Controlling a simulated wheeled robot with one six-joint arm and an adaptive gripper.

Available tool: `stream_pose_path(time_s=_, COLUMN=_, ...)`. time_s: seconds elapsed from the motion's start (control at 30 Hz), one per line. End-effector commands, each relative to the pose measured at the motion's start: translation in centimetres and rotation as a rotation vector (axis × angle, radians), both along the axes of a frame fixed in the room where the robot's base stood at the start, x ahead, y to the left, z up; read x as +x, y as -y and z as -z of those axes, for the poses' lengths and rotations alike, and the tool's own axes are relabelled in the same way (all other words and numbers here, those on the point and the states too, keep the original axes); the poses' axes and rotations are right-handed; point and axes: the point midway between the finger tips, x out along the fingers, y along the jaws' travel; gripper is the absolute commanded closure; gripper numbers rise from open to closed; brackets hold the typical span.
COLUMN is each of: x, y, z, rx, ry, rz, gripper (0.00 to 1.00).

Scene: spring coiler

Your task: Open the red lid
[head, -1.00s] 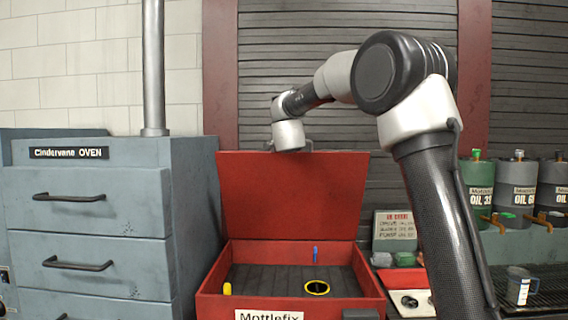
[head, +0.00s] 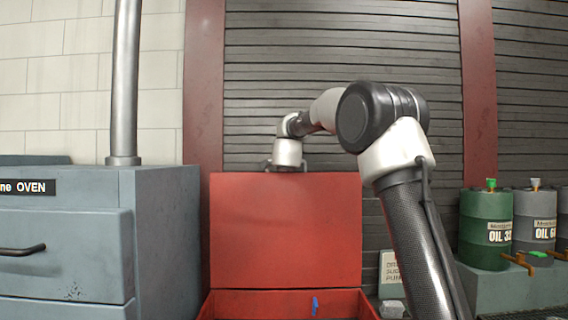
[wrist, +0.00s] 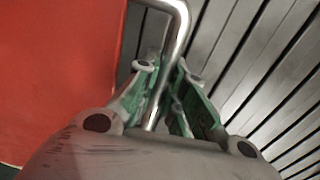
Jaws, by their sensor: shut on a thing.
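The red lid (head: 285,230) stands raised, about upright, at the back of the red box (head: 330,303) in the head view. My gripper shows only in part above the lid's top edge, its fingers hidden behind the lid. In the wrist view, the lid (wrist: 60,70) fills the left side. My gripper (wrist: 170,80), with green inner pads, is shut on a bent metal handle (wrist: 179,15), whose bar runs down between the fingers.
A blue-grey oven cabinet (head: 65,245) stands to the left of the box. Oil drums (head: 487,230) stand on a ledge at the right. A dark slatted shutter (head: 260,70) is behind the lid. A small blue item (head: 315,306) is in the box.

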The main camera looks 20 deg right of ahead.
Motion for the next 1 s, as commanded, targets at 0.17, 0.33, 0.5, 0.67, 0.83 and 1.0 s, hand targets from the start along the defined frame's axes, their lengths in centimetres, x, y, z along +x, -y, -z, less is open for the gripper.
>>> stream_pose_path(time_s=0.17, x=0.0, y=0.0, z=0.0, rx=-0.003, ry=0.0, rz=-0.001, gripper=1.0)
stream_pose_path(time_s=0.33, x=0.0, y=0.0, z=0.0, rx=-0.003, ry=0.0, rz=0.0, gripper=0.72)
stream_pose_path(time_s=0.5, x=0.0, y=0.0, z=0.0, rx=-0.002, ry=-0.001, rz=0.0, gripper=0.66)
stream_pose_path(time_s=0.67, x=0.0, y=0.0, z=0.0, rx=-0.001, ry=0.0, rz=0.0, gripper=0.66)
stream_pose_path(time_s=0.83, x=-1.4, y=-0.5, z=-0.2, rx=-0.001, ry=0.0, rz=0.0, gripper=0.66)
stream_pose_path(time_s=1.0, x=-4.9, y=-1.7, z=-0.6, rx=-0.001, ry=0.001, rz=-0.002, gripper=0.66)
